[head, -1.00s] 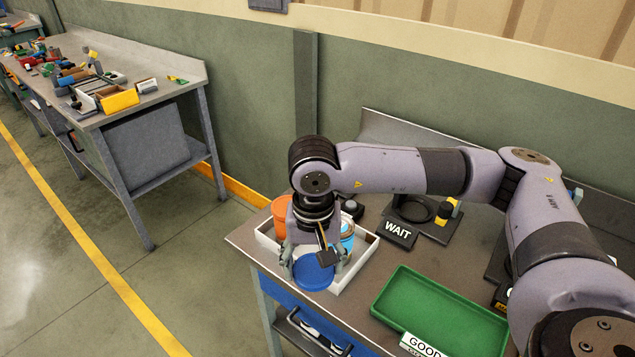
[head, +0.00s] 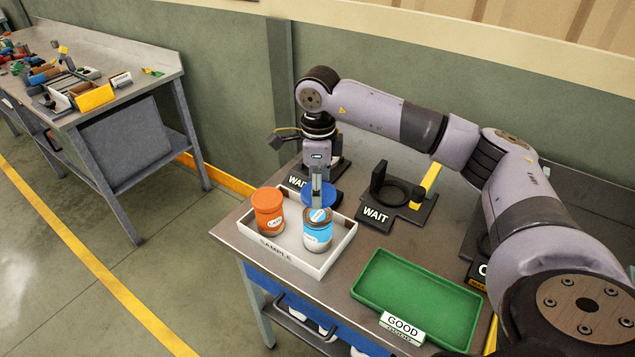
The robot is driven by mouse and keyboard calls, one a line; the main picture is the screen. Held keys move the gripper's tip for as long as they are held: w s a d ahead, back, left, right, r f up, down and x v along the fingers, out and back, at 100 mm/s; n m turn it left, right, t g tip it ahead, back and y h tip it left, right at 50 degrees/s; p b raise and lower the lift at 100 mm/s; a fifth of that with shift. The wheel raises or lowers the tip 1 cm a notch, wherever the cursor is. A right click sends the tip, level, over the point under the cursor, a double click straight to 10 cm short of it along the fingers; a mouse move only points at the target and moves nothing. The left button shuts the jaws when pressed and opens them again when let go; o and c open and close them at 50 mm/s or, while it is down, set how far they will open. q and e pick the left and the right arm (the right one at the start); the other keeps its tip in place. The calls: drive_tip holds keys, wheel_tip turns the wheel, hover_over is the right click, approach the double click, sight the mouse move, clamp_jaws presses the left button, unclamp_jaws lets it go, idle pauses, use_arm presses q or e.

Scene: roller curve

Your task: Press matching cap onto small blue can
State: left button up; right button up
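A blue and white can (head: 318,237) stands upright in the right part of the white sample tray (head: 281,258). A round blue cap (head: 308,196) is just behind and above the can in the picture, apart from its rim as far as I can tell. My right gripper (head: 317,190), its arm coming in from the right, points down at the cap and appears shut on it. One grey finger lies across the cap; the other finger is hidden. My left gripper is not in view.
An orange-capped can (head: 269,212) stands in the tray's left part. A green tray (head: 458,305) with a GOOD sign (head: 403,327) is at the front right. A black fixture (head: 398,191) with a yellow lever and a WAIT sign (head: 376,216) stands behind. Another WAIT sign is partly hidden behind the gripper.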

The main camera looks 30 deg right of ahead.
sight(317, 214)
wheel_tip(317, 214, down, 4)
drive_tip(key=shift+r+b, duration=0.15)
drive_tip(key=shift+b, duration=0.8)
drive_tip(key=shift+f+b, duration=0.75)
drive_tip(key=shift+f, duration=0.15)
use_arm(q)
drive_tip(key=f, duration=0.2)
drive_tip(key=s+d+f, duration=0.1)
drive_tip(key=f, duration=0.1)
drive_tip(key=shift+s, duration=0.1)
use_arm(e)
drive_tip(key=shift+f, duration=0.1)
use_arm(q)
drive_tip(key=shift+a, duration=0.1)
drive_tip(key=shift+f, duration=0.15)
use_arm(e)
drive_tip(key=shift+a, duration=0.1)
use_arm(q)
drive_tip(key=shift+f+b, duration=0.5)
drive_tip(key=shift+b, duration=0.25)
use_arm(e)
drive_tip(key=shift+f, duration=0.6)
drive_tip(key=o, duration=0.8)
drive_tip(key=shift+o, duration=0.6)
